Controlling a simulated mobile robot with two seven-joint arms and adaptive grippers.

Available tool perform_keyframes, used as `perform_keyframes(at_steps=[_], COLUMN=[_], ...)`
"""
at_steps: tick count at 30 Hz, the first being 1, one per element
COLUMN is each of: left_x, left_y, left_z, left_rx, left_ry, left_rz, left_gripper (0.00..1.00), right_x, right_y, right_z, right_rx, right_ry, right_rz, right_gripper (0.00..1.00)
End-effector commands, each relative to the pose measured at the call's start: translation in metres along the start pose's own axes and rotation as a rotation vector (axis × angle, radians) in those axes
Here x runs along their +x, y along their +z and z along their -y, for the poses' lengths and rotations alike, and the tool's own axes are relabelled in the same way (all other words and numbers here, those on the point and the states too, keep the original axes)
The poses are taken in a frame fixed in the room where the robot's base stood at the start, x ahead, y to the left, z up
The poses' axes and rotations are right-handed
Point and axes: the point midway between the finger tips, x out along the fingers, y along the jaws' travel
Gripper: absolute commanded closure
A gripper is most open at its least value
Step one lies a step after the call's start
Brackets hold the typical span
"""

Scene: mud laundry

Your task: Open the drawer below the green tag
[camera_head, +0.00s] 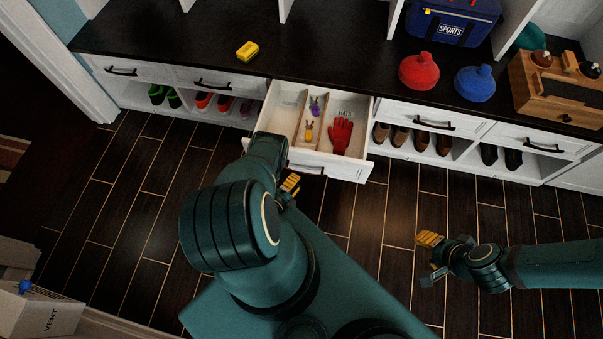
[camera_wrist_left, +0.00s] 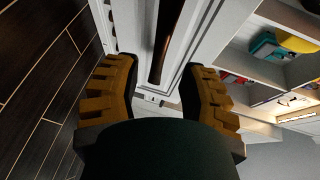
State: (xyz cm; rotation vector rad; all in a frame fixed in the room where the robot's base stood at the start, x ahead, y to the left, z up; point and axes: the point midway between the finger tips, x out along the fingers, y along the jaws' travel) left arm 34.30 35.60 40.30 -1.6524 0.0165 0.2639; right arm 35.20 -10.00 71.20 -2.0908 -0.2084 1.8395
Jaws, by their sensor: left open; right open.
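A white drawer (camera_head: 358,170) stands pulled out from the bench, with wooden dividers, a HATS label, a red glove (camera_head: 341,135) and small purple and yellow items inside. Its dark handle (camera_head: 308,168) is partly hidden by my left arm. My left gripper (camera_head: 290,187) is at the drawer's front, mostly hidden in the head view. In the left wrist view my left gripper (camera_wrist_left: 158,72) is open, its fingers on either side of a dark bar handle (camera_wrist_left: 168,35); contact is unclear. My right gripper (camera_head: 429,258) is open and empty above the floor. I see no green tag.
Closed drawers (camera_head: 211,81) flank the open one, with shoes on shelves below. A VENT box (camera_head: 45,315) stands lower left. Floor around is clear.

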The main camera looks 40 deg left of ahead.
Motion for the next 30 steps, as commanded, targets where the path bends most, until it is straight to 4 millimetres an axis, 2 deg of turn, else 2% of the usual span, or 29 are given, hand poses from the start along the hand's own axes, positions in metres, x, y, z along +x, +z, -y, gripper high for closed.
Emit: perform_keyframes(at_steps=[3,10,15,30], left_x=[-0.025,-0.054,-0.061,-0.061], left_y=[-0.001,-0.001,-0.001,-0.001], left_z=[-0.001,0.0,0.0,0.0], left_rx=[-0.002,-0.002,-0.001,-0.001], left_ry=[0.004,0.001,-0.001,-0.001], left_rz=[-0.001,-0.002,-0.002,-0.002], left_gripper=[0.58,0.58,0.58,0.58], right_x=[0.0,0.0,0.0,0.0], right_y=[0.0,0.0,0.0,0.0], right_z=[0.0,0.0,0.0,0.0], right_rx=[0.0,0.0,0.0,0.0], right_ry=[0.0,0.0,0.0,0.0], right_rz=[0.0,0.0,0.0,0.0], right_gripper=[0.53,0.53,0.53,0.53])
